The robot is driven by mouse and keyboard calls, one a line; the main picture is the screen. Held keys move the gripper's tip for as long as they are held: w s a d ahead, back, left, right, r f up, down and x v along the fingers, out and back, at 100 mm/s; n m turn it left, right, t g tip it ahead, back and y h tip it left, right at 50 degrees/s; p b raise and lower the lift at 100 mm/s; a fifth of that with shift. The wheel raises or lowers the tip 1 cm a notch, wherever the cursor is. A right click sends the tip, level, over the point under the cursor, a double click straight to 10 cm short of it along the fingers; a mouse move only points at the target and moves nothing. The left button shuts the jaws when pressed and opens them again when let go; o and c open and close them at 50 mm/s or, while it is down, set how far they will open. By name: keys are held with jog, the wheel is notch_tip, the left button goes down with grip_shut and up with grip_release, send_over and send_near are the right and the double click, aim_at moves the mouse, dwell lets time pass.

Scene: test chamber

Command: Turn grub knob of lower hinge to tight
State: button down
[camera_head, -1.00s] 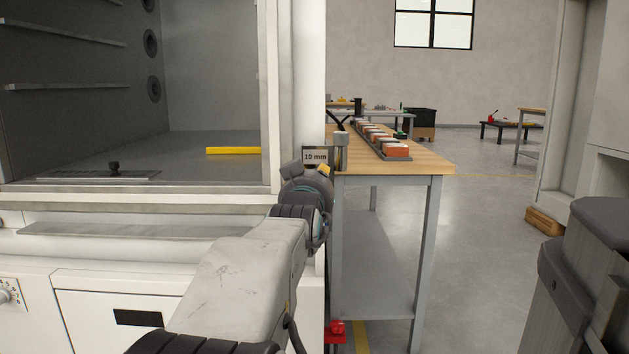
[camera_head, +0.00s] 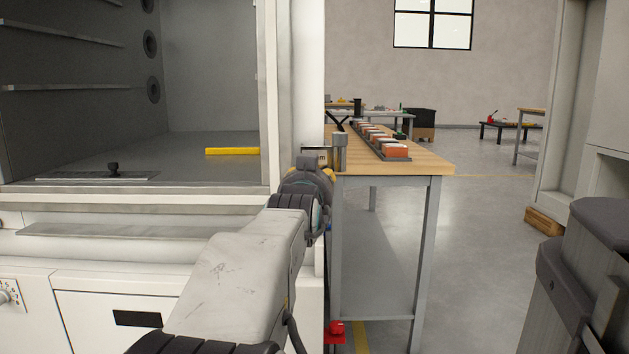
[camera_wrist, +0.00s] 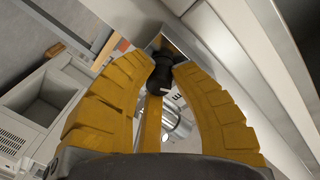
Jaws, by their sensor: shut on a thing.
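The black grub knob (camera_wrist: 158,76) sits between the yellow fingertips of my gripper (camera_wrist: 160,68) in the wrist view, and the fingers are shut on it. The knob stands against a metal block (camera_wrist: 176,48) on a pale frame. A shiny metal cylinder (camera_wrist: 176,122) shows beyond the fingers. In the head view, my gripper (camera_head: 322,171) is mostly hidden behind my wrist, at the right edge of the white chamber (camera_head: 308,90). A grey upright cylinder (camera_head: 340,152), seemingly part of the lower hinge, stands just right of it. The knob is hidden there.
A wooden-topped workbench (camera_head: 428,164) with a row of orange-and-white items (camera_head: 393,150) stands behind and right of my gripper. A yellow bar (camera_head: 232,151) lies inside the open chamber. Open floor (camera_head: 480,240) lies to the right.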

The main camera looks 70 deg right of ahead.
jog(key=shift+w, duration=0.1)
dwell(0.3)
jog(key=c, duration=1)
grip_release()
